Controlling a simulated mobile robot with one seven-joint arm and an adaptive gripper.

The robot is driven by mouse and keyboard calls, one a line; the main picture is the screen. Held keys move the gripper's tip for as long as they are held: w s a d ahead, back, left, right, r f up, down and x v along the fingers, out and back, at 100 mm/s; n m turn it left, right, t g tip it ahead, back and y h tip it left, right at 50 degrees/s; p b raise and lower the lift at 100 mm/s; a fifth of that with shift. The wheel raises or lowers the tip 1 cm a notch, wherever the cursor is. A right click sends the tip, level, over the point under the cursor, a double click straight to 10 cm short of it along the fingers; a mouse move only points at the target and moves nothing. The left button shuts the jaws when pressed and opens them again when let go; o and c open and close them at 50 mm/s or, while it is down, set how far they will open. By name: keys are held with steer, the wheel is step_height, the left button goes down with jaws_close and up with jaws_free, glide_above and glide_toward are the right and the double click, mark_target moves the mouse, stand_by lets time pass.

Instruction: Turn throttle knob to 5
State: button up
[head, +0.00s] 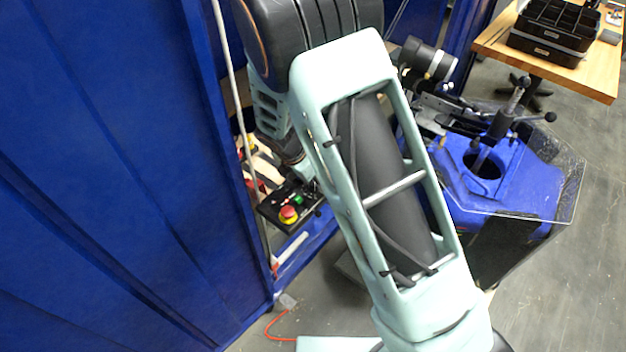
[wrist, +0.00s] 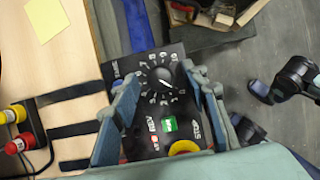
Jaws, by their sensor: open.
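The black throttle control box (head: 270,211) sits on the wooden bench edge in the head view, left of my arm. In the wrist view the box (wrist: 157,62) is below my gripper. Its round black throttle knob (wrist: 161,82) has a pale pointer line and a ring of white numbers, too small to read surely. My gripper (wrist: 159,78) is open, with one blue finger on each side of the knob. I cannot tell whether either finger touches it. In the head view my arm largely hides the gripper and the knob.
The box also bears a green switch (wrist: 170,125) and a yellow-ringed red stop button (head: 288,213). Red and yellow buttons (wrist: 14,146) lie left on the bench.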

jaws_close()
